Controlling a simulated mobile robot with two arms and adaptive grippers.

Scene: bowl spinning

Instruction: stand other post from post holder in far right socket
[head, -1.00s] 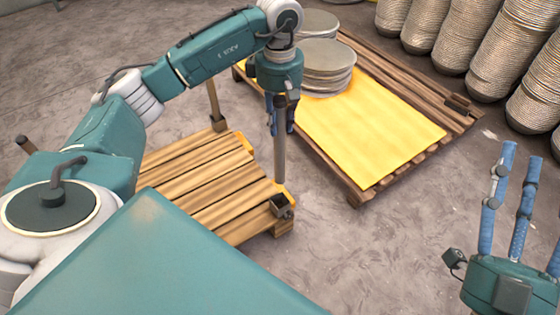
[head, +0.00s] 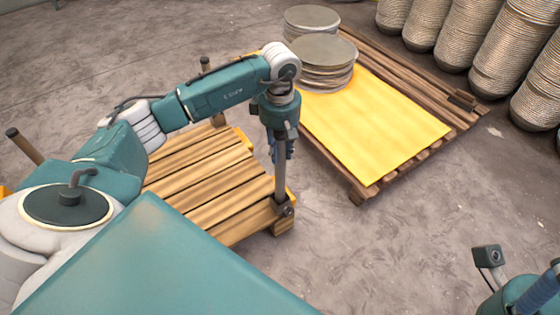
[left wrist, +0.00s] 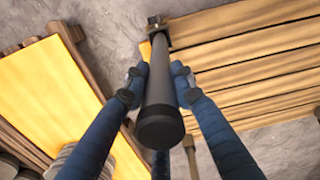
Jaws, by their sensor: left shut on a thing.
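My left gripper (head: 282,148) is shut around a grey, dark-topped post and holds it upright. The post (head: 281,182) has its lower end at the socket (head: 288,211) on the right corner of the wooden pallet; I cannot tell how deep it sits. In the left wrist view the post (left wrist: 160,95) runs between the blue fingers (left wrist: 158,85) down to the socket (left wrist: 156,22). Another post (head: 205,64) stands at the pallet's back corner, partly hidden by my arm. My right gripper (head: 540,292) is cut off at the lower right corner.
The empty slatted pallet (head: 195,180) lies below my left arm. A second pallet (head: 425,85) with a yellow sheet (head: 385,125) and stacked grey discs (head: 325,60) is behind. A further post (head: 25,146) stands at left. Ribbed stacks (head: 500,55) line the back right. Floor between is bare.

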